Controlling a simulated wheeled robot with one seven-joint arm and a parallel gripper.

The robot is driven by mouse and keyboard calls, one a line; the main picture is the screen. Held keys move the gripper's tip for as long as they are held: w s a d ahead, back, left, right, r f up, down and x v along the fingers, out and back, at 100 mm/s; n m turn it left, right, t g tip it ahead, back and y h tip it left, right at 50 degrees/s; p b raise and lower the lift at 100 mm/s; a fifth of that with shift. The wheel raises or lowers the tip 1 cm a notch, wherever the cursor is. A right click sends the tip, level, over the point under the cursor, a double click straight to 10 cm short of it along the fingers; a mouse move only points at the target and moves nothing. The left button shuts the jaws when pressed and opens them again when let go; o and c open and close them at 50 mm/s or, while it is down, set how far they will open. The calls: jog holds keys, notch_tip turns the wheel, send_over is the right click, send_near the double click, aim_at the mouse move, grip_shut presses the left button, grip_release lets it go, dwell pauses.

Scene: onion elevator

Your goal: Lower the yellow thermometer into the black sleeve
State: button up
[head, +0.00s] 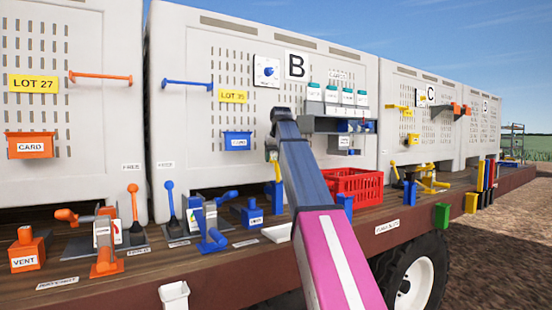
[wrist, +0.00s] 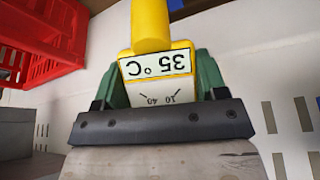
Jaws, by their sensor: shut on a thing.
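The yellow thermometer (wrist: 150,28) is between the green fingers of my gripper (wrist: 158,80) in the wrist view. Its white label reads 35 °C upside down. My gripper is shut on it. In the head view, a small yellow part (head: 272,155) shows beside the upper end of my arm, probably the thermometer or its holder; my arm hides much of this area. I cannot pick out the black sleeve with certainty in either view, and the thermometer's lower end is not clearly seen.
A red crate (head: 353,185) stands on the wooden deck right of my arm; it also shows in the wrist view (wrist: 45,40). White bins line the back. Orange and blue levers and boxes crowd the deck at left.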

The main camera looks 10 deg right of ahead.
jog(key=shift+r, duration=0.15)
notch_tip(320, 180, up, 15)
dwell(3.0)
jog(key=shift+r, duration=0.15)
jog(key=shift+s, duration=0.1)
